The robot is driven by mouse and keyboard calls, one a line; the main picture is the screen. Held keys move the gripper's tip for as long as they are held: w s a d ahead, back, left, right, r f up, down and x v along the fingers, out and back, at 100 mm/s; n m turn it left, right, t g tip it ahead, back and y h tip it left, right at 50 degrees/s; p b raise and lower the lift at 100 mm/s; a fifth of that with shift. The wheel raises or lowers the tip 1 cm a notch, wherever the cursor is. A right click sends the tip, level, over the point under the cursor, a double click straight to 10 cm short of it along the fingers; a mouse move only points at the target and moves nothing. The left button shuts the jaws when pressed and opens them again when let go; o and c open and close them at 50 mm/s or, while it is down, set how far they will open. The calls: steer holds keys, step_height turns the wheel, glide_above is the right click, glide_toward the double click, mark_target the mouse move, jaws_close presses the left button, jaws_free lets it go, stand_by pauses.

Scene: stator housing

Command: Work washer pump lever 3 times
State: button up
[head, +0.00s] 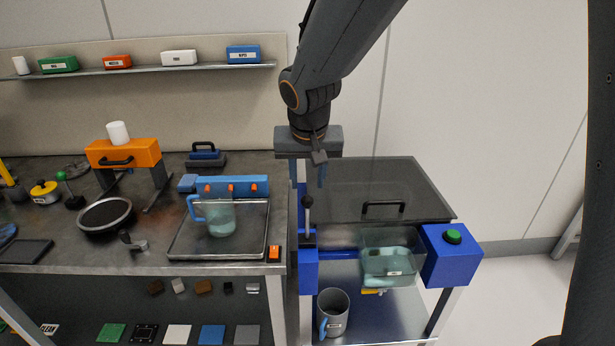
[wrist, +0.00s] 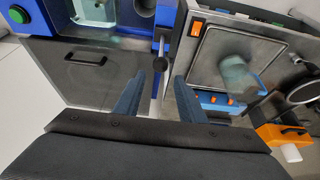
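The pump lever (head: 308,215) is a thin upright rod with a black knob, standing on the blue block (head: 308,272) at the washer's left front. In the wrist view the lever's dark knob (wrist: 160,62) shows just ahead of the fingertips, roughly in line with the gap between them. My gripper (head: 315,182) is above and slightly behind the lever in the head view. Its two blue fingers are apart in the wrist view (wrist: 160,82), with nothing seen clamped between them. Whether a finger touches the lever I cannot tell.
The washer has a clear basin (head: 390,262), a raised transparent lid (head: 370,185) with a black handle, and a green button (head: 453,237) on a blue box. Left stands a bench with a tray (head: 180,250) holding a teal jug (head: 218,218). A grey pitcher (head: 333,315) stands below.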

mark_target(307, 196)
steer(key=shift+b+x, duration=1.9)
steer(key=shift+x, duration=1.05)
steer(key=shift+f, duration=0.1)
steer(key=shift+f, duration=0.2)
steer(key=shift+c, duration=0.5)
